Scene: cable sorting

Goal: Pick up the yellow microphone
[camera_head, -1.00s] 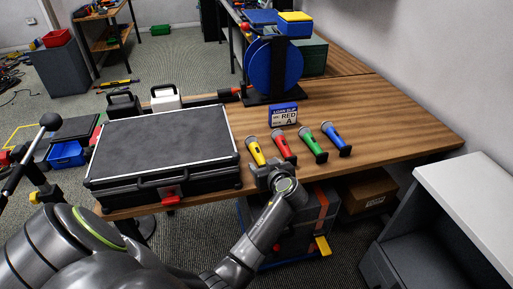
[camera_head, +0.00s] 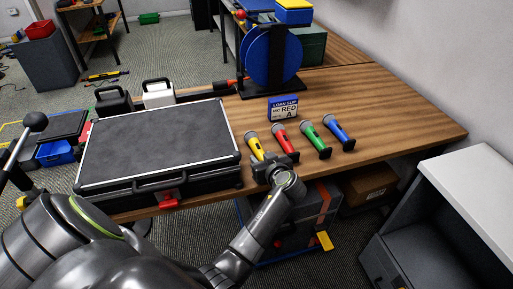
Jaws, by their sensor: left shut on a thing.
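The yellow microphone (camera_head: 257,148) is at the left end of a row of microphones on the wooden table, its grey head pointing away from me. My left gripper (camera_head: 269,165) is shut on its near end, which the gripper partly hides. Whether the microphone is clear of the tabletop cannot be told. My right gripper does not show.
A red microphone (camera_head: 284,139) is close beside the gripper; green (camera_head: 314,137) and blue (camera_head: 338,131) ones follow to the right. A large black case (camera_head: 155,147) lies to the left. The right tabletop is clear.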

